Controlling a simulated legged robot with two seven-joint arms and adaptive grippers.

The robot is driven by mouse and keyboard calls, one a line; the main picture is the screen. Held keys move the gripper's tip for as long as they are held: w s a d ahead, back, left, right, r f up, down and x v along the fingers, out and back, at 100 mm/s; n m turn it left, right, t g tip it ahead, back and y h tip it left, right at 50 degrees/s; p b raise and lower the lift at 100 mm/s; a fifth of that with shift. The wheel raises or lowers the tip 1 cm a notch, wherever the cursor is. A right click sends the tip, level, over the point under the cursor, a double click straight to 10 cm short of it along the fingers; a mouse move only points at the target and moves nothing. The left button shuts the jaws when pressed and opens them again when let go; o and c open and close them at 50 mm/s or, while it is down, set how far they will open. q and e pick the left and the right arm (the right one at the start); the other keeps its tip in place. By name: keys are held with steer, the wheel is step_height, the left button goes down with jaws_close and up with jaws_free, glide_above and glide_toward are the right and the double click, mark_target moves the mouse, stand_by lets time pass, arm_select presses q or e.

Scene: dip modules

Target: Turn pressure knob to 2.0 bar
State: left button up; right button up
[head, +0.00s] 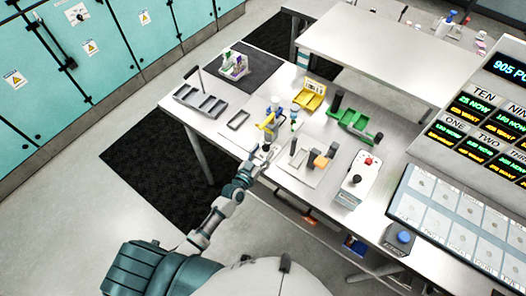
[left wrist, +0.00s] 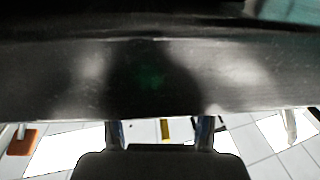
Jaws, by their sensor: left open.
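The pressure knob and its scale are too small to make out in the head view. A small blue-and-yellow unit (head: 270,118) stands at the table's front edge; I cannot tell whether it carries the knob. My left gripper (head: 264,152) is just in front of this unit, over the near table edge. A dark grey, blurred surface fills most of that view close to the camera. My right gripper is not seen.
The white table (head: 223,128) holds a black tray (head: 200,103), a yellow box (head: 311,95), a green tray (head: 352,125) and a grey box with a red button (head: 359,178). An upright block fixture (head: 302,162) stands right of my gripper. A lit display panel (head: 478,125) is at right.

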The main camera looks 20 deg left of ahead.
arm_select(q)
steer(key=v, duration=1.1)
steer(key=shift+s, duration=0.3)
steer(key=shift+a+f, duration=0.1)
